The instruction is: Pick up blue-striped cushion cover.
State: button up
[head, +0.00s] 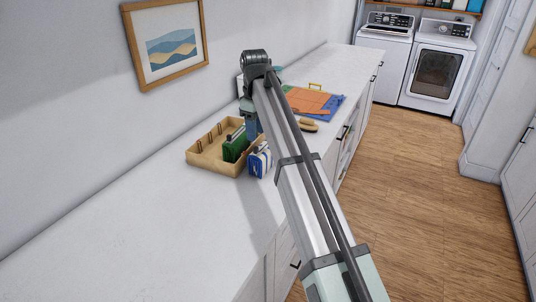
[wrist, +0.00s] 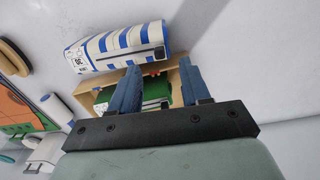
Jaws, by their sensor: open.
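The blue-striped cushion cover (head: 259,160) is a small blue-and-white bundle on the white counter, close by the front right side of a wooden tray. In the wrist view the cushion cover (wrist: 118,47) lies at the upper left, with blue and white stripes and a dark strip along it. My gripper (wrist: 160,75) is open, its two blue fingers apart with nothing held between them. The fingers point over the tray, to the right of and below the cover in that view. In the head view my arm hides part of the gripper, which is above the tray.
The wooden tray (head: 206,160) holds a green item (head: 235,147) and has dividers. Beyond are an orange and blue flat item (head: 313,103) and a brown brush-like object (head: 308,125). The near counter (head: 130,235) is clear. A washer and dryer stand at the far end.

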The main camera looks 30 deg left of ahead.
aim_at(256, 147)
jog(key=shift+a+f, duration=0.2)
jog(key=shift+f, duration=3)
grip_shut()
jog(key=shift+w+r, duration=0.1)
